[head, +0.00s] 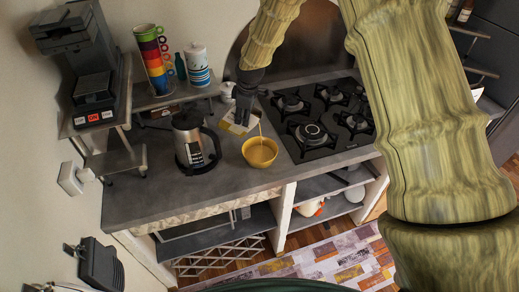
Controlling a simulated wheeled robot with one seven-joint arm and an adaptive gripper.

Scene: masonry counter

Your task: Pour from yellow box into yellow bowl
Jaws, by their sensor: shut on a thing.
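The yellow bowl (260,152) stands upright on the dark grey counter, left of the black gas hob. A pale box with yellow parts (233,128), which I take as the yellow box, is tilted just behind and left of the bowl. My gripper (243,113) reaches down from above and is shut on this box, covering part of it. A thin orange-yellow line runs down into the bowl near the box; I cannot tell whether it is a stream or a utensil. The bowl's contents are too small to make out.
A black and steel kettle (190,143) stands left of the bowl. The gas hob (322,115) lies to the right. A stack of coloured mugs (153,60) and a striped canister (198,66) stand on a raised shelf at back left. The front left counter is clear.

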